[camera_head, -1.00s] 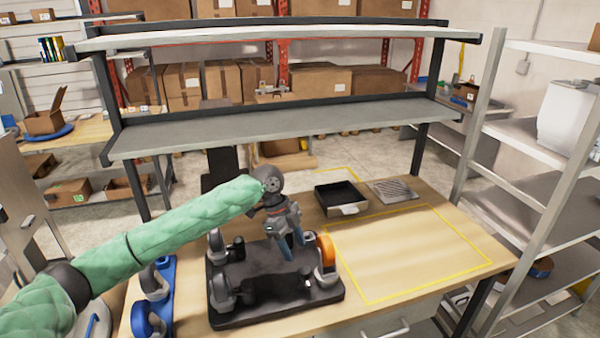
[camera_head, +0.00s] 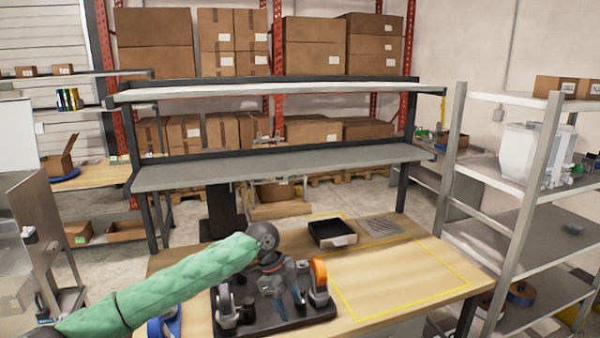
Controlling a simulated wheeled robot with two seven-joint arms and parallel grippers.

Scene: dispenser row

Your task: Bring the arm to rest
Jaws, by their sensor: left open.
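My left arm, in a green quilted sleeve, comes in from the left in the head view. My left gripper (camera_head: 277,302) points down over the black dispenser base (camera_head: 292,324) on the wooden table. The gripper is open, and no held thing shows between its fingers. An orange roll (camera_head: 319,274) stands in a dispenser just right of the gripper. Grey dispensers stand on the base left of it. I cannot tell whether the fingers touch the base. My right gripper is not in view.
A black tray (camera_head: 332,233) and a grey slotted plate (camera_head: 380,227) lie behind on the table. A yellow outlined area (camera_head: 400,277) at the right is empty. A grey shelf (camera_head: 280,168) spans above the table's back. A metal rack (camera_head: 510,220) stands at the right.

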